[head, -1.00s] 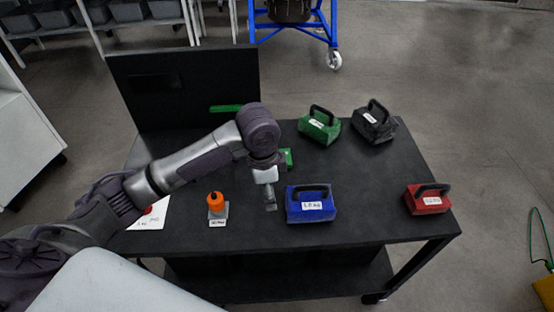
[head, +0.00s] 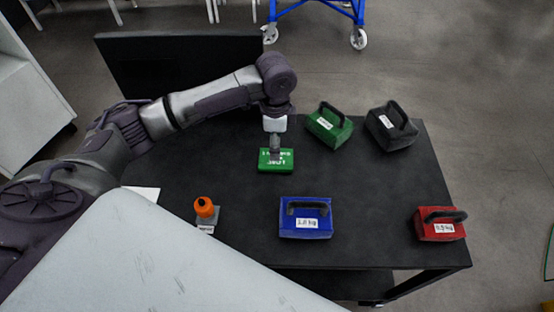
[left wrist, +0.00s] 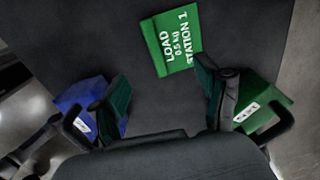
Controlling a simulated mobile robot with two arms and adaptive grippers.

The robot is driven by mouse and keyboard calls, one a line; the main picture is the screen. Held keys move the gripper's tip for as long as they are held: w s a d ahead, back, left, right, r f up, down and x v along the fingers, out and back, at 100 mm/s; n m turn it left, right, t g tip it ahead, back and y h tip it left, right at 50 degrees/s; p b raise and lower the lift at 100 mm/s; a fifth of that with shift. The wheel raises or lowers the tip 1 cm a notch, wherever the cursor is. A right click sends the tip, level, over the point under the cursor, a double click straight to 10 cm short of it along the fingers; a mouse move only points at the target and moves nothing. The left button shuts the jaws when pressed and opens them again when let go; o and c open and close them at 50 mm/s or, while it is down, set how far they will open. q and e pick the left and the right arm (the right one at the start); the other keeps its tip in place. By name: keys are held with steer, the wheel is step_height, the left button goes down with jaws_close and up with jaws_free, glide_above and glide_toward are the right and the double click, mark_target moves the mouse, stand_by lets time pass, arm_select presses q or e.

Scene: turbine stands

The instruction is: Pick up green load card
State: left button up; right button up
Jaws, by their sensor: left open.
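The green load card (head: 276,161) lies on the dark table top, its white printing showing. In the left wrist view the card (left wrist: 172,42) reads "LOAD 0.5 kg STATION 1". It sits ahead of and between the fingers. My left gripper (head: 275,146) is over the card's far edge in the head view and overlaps it slightly there; touching or apart I cannot tell. In the left wrist view the left gripper (left wrist: 162,88) has its two fingers spread wide with nothing between them. My right gripper is not in view.
A green weight (head: 330,128) and a black weight (head: 392,130) stand to the right. A blue weight (head: 306,224) and a red weight (head: 437,228) are nearer the front. An orange-topped item (head: 205,208) is at left. An upright dark panel (head: 150,75) stands behind.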

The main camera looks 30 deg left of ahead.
mark_target(275, 164)
arm_select(q)
step_height(275, 164, down, 3)
steer(key=shift+r, duration=0.1)
steer(key=shift+f, duration=0.35)
step_height(275, 164, down, 3)
steer(key=shift+w+a+r+p, duration=0.1)
steer(key=shift+r+p, duration=0.1)
steer(key=shift+p, duration=0.4)
step_height(275, 164, down, 2)
steer(key=shift+f, duration=0.35)
steer(key=shift+c, duration=0.7)
steer(key=c, duration=1)
steer(key=shift+s, duration=0.2)
steer(key=shift+c, duration=1.2)
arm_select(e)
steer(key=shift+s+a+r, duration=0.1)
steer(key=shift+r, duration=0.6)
